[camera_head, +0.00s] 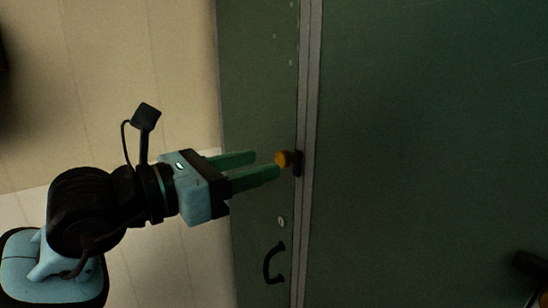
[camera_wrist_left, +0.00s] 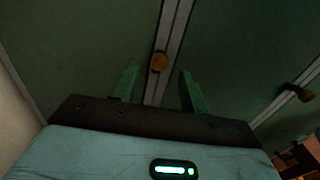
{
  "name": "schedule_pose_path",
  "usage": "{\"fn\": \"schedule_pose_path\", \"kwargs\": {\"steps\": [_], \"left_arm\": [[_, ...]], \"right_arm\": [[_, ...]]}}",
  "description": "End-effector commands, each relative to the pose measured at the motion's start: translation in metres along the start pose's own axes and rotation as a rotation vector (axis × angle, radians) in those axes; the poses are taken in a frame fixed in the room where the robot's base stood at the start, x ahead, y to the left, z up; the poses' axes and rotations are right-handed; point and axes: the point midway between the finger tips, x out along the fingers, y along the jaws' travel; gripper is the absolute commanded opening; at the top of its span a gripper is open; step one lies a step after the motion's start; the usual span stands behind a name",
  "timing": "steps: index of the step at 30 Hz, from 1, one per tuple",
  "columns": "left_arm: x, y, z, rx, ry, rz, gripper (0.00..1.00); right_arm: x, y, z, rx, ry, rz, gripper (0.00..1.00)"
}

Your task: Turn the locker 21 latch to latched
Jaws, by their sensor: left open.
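In the left wrist view, the knob (camera_wrist_left: 159,62) appears between the two fingertips (camera_wrist_left: 158,72), with a gap on each side. I see no contact. My right gripper is not in view.
A black handle (camera_head: 272,263) and a small round lock (camera_head: 281,221) are below the latch. A wide green panel (camera_head: 430,130) fills the right; a pale wall (camera_head: 130,70) stands left.

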Motion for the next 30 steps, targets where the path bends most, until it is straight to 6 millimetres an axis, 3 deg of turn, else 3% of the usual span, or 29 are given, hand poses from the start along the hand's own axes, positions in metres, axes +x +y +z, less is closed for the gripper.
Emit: {"fn": "schedule_pose_path", "kwargs": {"steps": [9, 20, 30], "left_arm": [[0.039, 0.000, 0.001, -0.001, -0.001, -0.001, 0.45], [0.044, 0.000, 0.000, 0.000, 0.000, 0.000, 0.45], [0.044, 0.000, 0.000, 0.000, 0.000, 0.000, 0.02]], "right_arm": [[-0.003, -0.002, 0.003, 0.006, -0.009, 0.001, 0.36], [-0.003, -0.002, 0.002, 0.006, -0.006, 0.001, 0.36], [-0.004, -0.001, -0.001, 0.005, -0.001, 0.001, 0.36]]}}
